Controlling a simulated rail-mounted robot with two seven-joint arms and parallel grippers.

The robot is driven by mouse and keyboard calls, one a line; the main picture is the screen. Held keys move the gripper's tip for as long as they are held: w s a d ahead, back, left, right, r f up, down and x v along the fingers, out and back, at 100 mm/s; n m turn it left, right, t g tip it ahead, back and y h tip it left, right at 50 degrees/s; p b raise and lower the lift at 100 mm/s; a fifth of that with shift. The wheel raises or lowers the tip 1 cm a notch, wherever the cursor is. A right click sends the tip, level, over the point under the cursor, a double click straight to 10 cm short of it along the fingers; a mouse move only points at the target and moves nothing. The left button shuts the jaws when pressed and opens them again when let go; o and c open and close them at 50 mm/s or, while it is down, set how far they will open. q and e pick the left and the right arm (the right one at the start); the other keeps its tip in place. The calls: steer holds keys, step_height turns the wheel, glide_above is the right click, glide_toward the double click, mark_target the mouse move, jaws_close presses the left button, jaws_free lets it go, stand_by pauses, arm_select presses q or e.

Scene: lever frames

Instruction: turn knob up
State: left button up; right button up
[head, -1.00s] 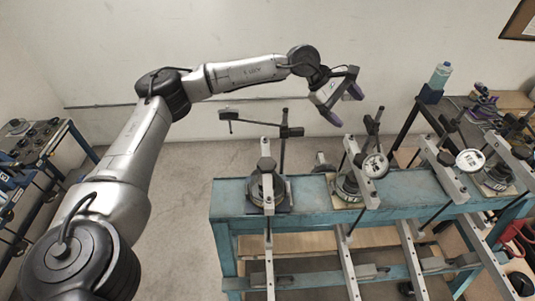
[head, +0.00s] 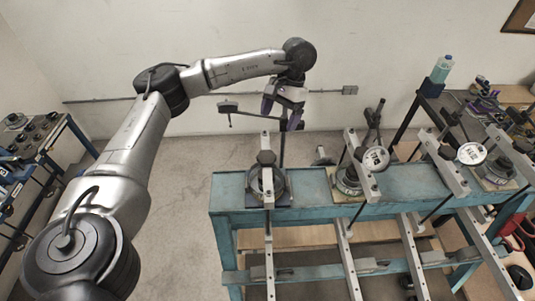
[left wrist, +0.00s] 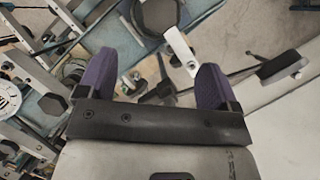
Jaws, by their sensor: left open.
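A blue bench (head: 320,205) carries several lever frames. A round dark knob also shows at the top of the left wrist view (left wrist: 160,12). I cannot tell which knob the task names. My left gripper (head: 281,112) is open and empty, fingers pointing down, above and behind the left-end frame. Its purple fingers are wide apart in the left wrist view (left wrist: 153,84), with no knob between them. My right gripper is not in view.
A thin rod with a crossbar (head: 240,110) rises close to my left gripper. Frames with round white dials (head: 375,159) stand farther right. A bottle (head: 441,68) stands at the back right. A side table (head: 35,140) is at left. Open floor lies between.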

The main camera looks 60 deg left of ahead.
mark_target(266, 156)
arm_select(q)
steer(key=b+x, duration=0.4)
steer(key=x, duration=0.6)
steer(key=shift+f+b, duration=0.1)
steer(key=shift+b, duration=0.25)
steer(key=shift+x, duration=1.2)
steer(key=shift+s, duration=0.1)
steer(key=shift+c, duration=0.2)
